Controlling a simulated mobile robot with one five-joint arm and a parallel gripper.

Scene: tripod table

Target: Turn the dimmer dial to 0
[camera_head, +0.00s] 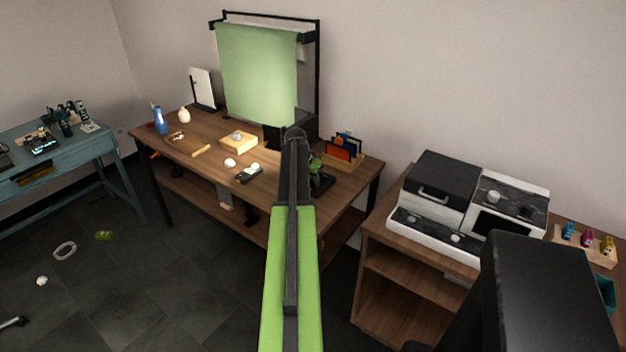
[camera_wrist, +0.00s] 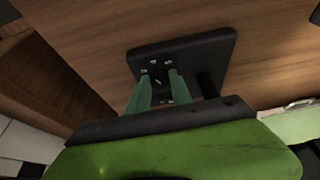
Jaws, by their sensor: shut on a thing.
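The dimmer is a flat black plate (camera_wrist: 215,52) with small white marks on the wooden tabletop in the wrist view. My gripper (camera_wrist: 160,90) comes down over it with its two green fingers on either side of the dial (camera_wrist: 158,82). The fingers are shut on the dial, which is dark and hard to make out against the plate. A small white mark shows between the fingers. I cannot read which number the dial points to. In the head view my gripper (camera_head: 316,178) is small and partly behind my arm, above the right part of the table.
A short dark post (camera_wrist: 207,85) stands at the plate's right in the wrist view. In the head view, a wooden organizer (camera_head: 343,162) stands behind my gripper, and a green backdrop (camera_head: 258,75) rises at the table's back. A small dark device (camera_head: 249,175) lies to the left.

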